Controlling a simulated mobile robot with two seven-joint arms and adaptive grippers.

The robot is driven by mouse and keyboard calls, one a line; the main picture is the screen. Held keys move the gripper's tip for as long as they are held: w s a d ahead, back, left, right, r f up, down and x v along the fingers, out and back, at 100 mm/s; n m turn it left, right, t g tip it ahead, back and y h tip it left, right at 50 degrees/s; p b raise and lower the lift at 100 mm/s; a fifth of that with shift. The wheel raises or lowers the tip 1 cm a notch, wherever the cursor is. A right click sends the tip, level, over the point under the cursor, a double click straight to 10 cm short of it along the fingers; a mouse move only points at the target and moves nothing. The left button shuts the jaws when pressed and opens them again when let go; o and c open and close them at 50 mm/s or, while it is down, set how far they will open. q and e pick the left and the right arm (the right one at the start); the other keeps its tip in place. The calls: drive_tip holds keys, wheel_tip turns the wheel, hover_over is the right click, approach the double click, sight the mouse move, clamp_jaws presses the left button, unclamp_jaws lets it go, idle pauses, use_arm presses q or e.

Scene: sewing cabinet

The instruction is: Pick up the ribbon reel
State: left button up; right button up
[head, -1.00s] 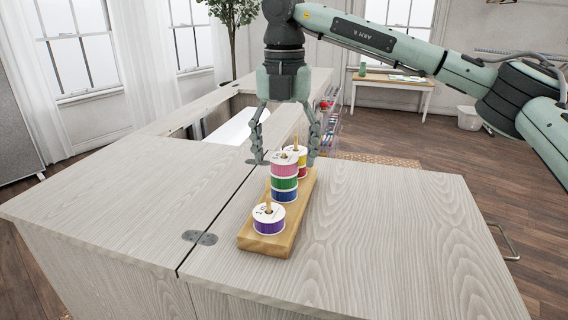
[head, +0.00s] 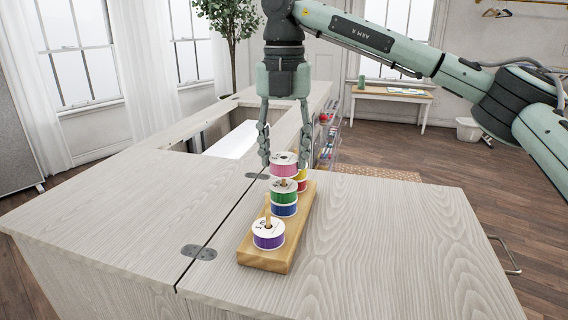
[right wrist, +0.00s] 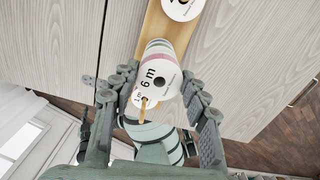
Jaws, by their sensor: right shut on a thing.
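The pink ribbon reel (head: 284,170) is between the fingers of my right gripper (head: 287,158), which is shut on it. The reel is raised a little, and the white top of the green reel (head: 284,197) shows beneath it. In the right wrist view the held reel's white "6 m" face (right wrist: 158,78) sits between the fingertips (right wrist: 162,84). The green reel rests on the blue reel (head: 284,211) on the wooden stand (head: 264,260). A purple reel (head: 268,238) sits on the stand's near peg. My left gripper is out of view.
A yellow reel (head: 300,175) and a red one stand on the far peg, partly hidden behind the pink reel. The stand is on a pale wood cabinet top (head: 400,240), clear to the right. A hinge (head: 198,252) lies left of the stand.

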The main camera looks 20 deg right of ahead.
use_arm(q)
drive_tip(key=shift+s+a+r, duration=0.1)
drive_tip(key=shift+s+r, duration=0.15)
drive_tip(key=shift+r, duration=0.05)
use_arm(e)
drive_tip(key=s+a+r, duration=0.4)
drive_tip(key=s+r, duration=0.4)
drive_tip(key=s, duration=0.2)
drive_tip(key=shift+s+a+r, duration=0.15)
drive_tip(key=shift+s+a, duration=0.05)
drive_tip(key=shift+s, duration=0.2)
drive_tip(key=w+f, duration=0.1)
drive_tip(key=w+f+b, duration=0.1)
drive_tip(key=w+f, duration=0.1)
drive_tip(key=f, duration=0.1)
drive_tip(key=shift+w+a+b, duration=0.2)
drive_tip(key=shift+a+b, duration=0.15)
drive_tip(key=shift+f+b, duration=0.45)
drive_tip(key=shift+f, duration=0.15)
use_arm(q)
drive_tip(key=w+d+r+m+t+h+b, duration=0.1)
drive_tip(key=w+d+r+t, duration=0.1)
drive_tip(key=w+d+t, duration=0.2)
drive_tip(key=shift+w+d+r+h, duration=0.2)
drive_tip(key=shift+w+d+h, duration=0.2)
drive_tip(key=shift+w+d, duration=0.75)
use_arm(e)
drive_tip(key=shift+f, duration=0.8)
